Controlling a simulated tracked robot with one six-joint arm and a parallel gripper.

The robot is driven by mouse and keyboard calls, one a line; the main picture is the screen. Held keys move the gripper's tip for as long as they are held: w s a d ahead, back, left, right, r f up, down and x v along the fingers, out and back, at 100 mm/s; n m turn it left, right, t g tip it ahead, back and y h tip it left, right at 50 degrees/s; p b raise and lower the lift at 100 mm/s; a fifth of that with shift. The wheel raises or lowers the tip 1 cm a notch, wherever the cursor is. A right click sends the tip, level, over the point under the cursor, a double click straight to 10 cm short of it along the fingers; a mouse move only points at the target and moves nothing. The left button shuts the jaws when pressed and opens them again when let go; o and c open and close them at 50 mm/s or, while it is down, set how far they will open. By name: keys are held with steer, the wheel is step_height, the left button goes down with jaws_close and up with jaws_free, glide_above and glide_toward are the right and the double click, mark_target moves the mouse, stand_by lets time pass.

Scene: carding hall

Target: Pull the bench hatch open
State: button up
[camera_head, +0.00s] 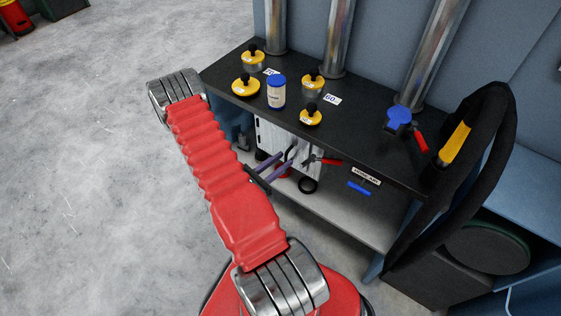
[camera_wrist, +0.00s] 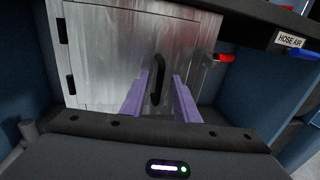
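The bench hatch (camera_wrist: 112,50) is a grey metal door under the bench, with dark hinges on its left side. It looks shut. Its upright black handle (camera_wrist: 156,88) stands in the middle of the wrist view. My gripper (camera_wrist: 160,77) has two purple fingers, apart, one on each side of the handle in that view. I cannot tell whether they reach around it or stop short, and no contact shows. In the head view the hatch (camera_head: 305,147) is partly hidden behind my arm, and my gripper (camera_head: 285,163) is in front of it.
The black bench top (camera_head: 355,130) holds several yellow weights, a blue-lidded jar (camera_head: 276,93) and a blue valve (camera_head: 398,119). A red-handled fitting (camera_wrist: 222,57) sits right of the hatch. A HOSE AIR label (camera_head: 366,175) hangs at the bench edge. Open floor (camera_head: 80,150) lies left.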

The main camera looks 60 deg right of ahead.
steer(key=shift+c, duration=0.3)
jaws_close()
stand_by(0.5)
